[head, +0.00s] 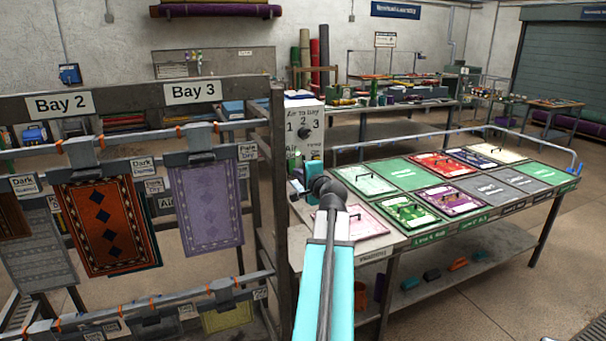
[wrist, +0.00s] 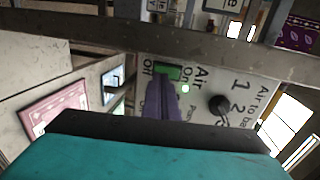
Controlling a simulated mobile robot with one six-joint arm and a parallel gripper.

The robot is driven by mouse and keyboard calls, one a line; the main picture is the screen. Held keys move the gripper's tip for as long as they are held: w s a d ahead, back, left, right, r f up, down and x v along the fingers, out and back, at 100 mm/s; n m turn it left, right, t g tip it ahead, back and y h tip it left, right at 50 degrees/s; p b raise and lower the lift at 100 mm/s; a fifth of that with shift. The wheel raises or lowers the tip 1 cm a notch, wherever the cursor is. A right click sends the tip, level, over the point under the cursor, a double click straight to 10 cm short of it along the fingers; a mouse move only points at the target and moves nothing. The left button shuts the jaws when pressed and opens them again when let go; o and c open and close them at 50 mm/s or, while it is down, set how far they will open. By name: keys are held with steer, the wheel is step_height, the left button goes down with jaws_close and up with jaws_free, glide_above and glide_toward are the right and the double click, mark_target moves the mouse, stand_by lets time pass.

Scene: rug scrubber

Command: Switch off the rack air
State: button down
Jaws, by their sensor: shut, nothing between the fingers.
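The white air control panel (head: 311,112) stands behind the rack's right post in the head view. In the wrist view the panel (wrist: 203,120) is turned on its side. It carries a green switch (wrist: 170,72) between the words On and Off, a lit green lamp (wrist: 186,88), and a black selector knob (wrist: 218,105) marked "Air to bay". My gripper (wrist: 163,82) is shut and empty, its purple fingers ending at the green switch and covering part of it. I cannot tell if they touch it. In the head view my arm hides the switch.
A rack with Bay 2 and Bay 3 signs holds hanging rugs, including an orange rug (head: 105,225) and a lilac rug (head: 207,205), at the left. A grey rack bar (wrist: 120,42) crosses the wrist view near the switch. A table (head: 395,240) with coloured panels stands right of my arm.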

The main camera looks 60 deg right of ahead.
mark_target(292, 166)
steer(key=shift+x, duration=1)
steer(key=shift+w+a+f+b, duration=0.1)
steer(key=shift+w+f+b, duration=0.1)
steer(key=shift+b, duration=0.1)
